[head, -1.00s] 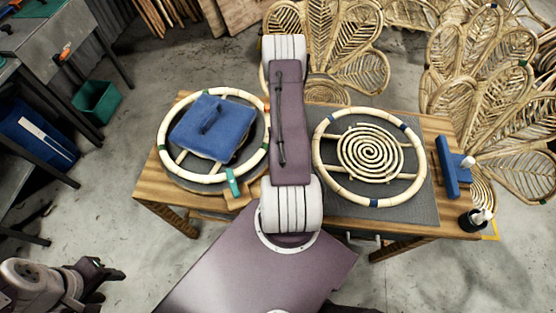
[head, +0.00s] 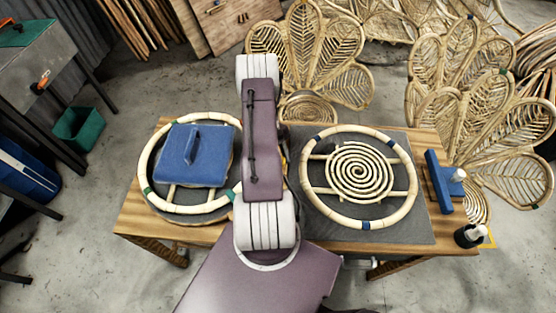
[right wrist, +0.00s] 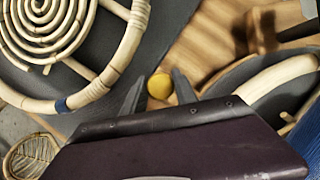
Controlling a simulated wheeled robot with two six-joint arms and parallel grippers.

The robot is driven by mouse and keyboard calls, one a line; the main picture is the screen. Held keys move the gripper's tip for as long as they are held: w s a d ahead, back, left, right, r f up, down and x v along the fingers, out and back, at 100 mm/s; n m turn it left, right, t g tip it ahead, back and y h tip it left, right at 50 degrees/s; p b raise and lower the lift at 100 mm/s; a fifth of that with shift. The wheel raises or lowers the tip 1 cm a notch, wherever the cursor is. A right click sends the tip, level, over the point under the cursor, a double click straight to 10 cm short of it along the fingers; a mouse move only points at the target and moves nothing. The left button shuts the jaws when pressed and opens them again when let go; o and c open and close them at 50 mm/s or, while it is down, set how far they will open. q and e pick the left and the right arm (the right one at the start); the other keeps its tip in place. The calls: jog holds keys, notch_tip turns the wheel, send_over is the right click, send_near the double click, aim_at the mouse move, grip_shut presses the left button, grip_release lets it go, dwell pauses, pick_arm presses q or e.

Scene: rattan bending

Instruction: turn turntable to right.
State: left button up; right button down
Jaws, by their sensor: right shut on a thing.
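The turntable (head: 200,200) is a dark disc at the left of the wooden table, mostly covered by a rattan ring (head: 145,170) and a blue pad (head: 180,177) with an upright handle. Its rim and a piece of ring show at the right of the right wrist view (right wrist: 285,78). My right gripper (right wrist: 157,90) has its two dark fingers on either side of a small yellow knob (right wrist: 160,86), shut on it. How the knob joins the turntable is hidden. In the head view my own right arm covers the gripper and the turntable's right side. My left gripper is out of view.
A second rattan ring (head: 310,190) with a spiral (head: 360,172) lies on a grey mat (head: 405,228) at the right. Rattan chair backs (head: 310,50) are behind the table.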

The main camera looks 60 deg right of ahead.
jog(key=shift+w+d+r, duration=0.15)
jog(key=shift+d, duration=0.2)
jog(key=c, duration=1)
grip_release()
jog(key=shift+o, duration=0.2)
jog(key=b+v, duration=0.1)
jog(key=v, duration=0.7)
jog(key=shift+w+r, duration=0.2)
jog(key=shift+r, duration=0.15)
